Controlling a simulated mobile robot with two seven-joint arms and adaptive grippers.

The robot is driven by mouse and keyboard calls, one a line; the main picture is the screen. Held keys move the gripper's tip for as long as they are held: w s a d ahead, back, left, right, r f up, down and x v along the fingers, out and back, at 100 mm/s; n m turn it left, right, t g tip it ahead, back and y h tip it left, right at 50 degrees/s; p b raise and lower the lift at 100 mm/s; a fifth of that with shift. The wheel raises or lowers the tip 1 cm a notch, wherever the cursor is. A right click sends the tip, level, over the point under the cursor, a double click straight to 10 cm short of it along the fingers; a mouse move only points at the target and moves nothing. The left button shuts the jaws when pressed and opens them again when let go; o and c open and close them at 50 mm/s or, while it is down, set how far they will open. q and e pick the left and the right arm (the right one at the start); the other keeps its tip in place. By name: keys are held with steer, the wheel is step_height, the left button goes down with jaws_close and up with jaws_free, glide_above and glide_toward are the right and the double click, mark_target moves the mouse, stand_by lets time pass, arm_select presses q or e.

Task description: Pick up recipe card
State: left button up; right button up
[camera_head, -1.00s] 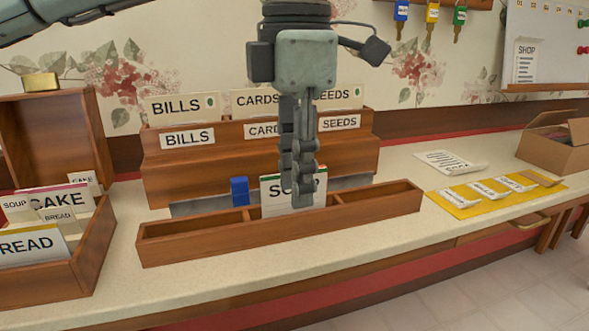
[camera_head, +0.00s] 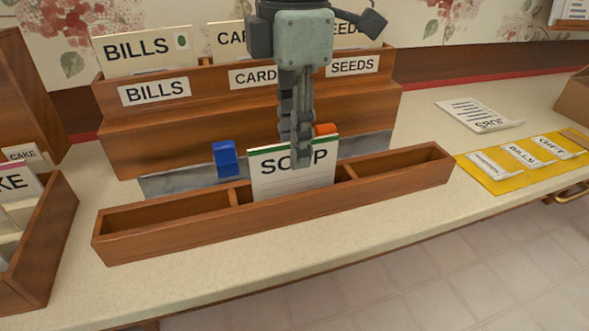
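The recipe card is a white card with a green top edge marked SOUP (camera_head: 268,180). It stands upright in the middle compartment of a long wooden tray (camera_head: 200,235) on the counter, with its lower edge behind the front wall. My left gripper (camera_head: 301,160) points down over the card. A finger overlaps the card's face and hides part of its lettering. The fingers show edge-on, so I cannot tell whether they are closed on the card. My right gripper is not in view.
A wooden rack (camera_head: 150,145) with BILLS, CARDS and SEEDS labels stands behind the tray. A blue block (camera_head: 225,158) and an orange one (camera_head: 326,129) sit between them. A recipe box (camera_head: 45,240) is at left. A yellow mat (camera_head: 494,181) with slips lies at right.

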arm_select(q)
steer(key=shift+f, duration=0.7)
jaws_close()
steer(key=shift+r, duration=0.1)
